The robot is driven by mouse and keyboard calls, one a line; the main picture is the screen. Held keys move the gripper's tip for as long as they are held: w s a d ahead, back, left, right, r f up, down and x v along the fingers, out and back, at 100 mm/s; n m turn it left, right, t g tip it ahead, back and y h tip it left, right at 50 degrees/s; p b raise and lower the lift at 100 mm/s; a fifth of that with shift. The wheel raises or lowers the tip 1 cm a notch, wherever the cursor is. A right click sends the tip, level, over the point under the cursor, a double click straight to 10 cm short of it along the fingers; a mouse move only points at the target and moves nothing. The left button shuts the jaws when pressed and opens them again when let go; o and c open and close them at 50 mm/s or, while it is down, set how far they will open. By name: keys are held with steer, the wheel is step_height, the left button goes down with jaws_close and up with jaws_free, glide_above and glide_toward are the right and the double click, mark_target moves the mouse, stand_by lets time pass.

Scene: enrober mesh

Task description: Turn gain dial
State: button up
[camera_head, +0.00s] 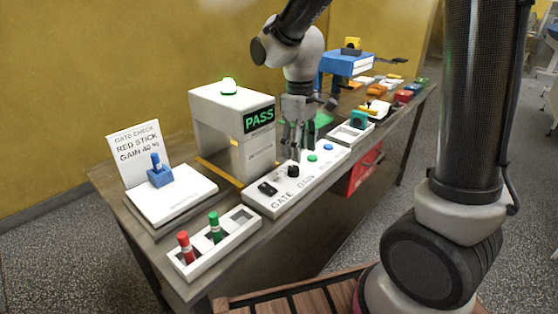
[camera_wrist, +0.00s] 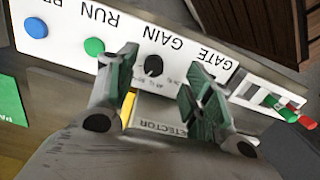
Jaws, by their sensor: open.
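The gain dial (camera_head: 293,171) is a round black knob on a white control panel (camera_head: 254,203). In the wrist view the dial (camera_wrist: 153,66) lies beside the GAIN label, with a small printed scale around it and a light pointer mark. My gripper (camera_head: 296,150) is open and points down over the panel, just behind the dial in the head view. In the wrist view its green-padded fingers (camera_wrist: 158,72) appear on either side of the dial. I cannot tell the exact height above it; no contact shows.
A green button (camera_head: 312,158) and a blue button (camera_head: 328,147) share the panel. The white detector arch (camera_head: 215,110) shows PASS. A sign (camera_head: 136,143) reads "GATE CHECK RED STICK GAIN 40 %". A tray (camera_head: 216,254) holds red and green sticks. A blue-handled block (camera_head: 160,175) stands left.

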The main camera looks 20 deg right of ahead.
mark_target(294, 168)
steer(key=shift+w+a+r+n+t, duration=0.15)
steer(key=shift+w+a+r, duration=0.05)
steer(key=shift+w, duration=0.2)
steer(key=shift+w+a+r+n+t, duration=0.15)
steer(key=shift+w+a+r, duration=0.05)
steer(key=shift+w, duration=0.15)
steer(key=shift+f+n, duration=0.3)
steer(key=shift+f, duration=0.15)
step_height(294, 168, down, 7)
steer(key=shift+r, duration=0.1)
steer(key=c, duration=1.1)
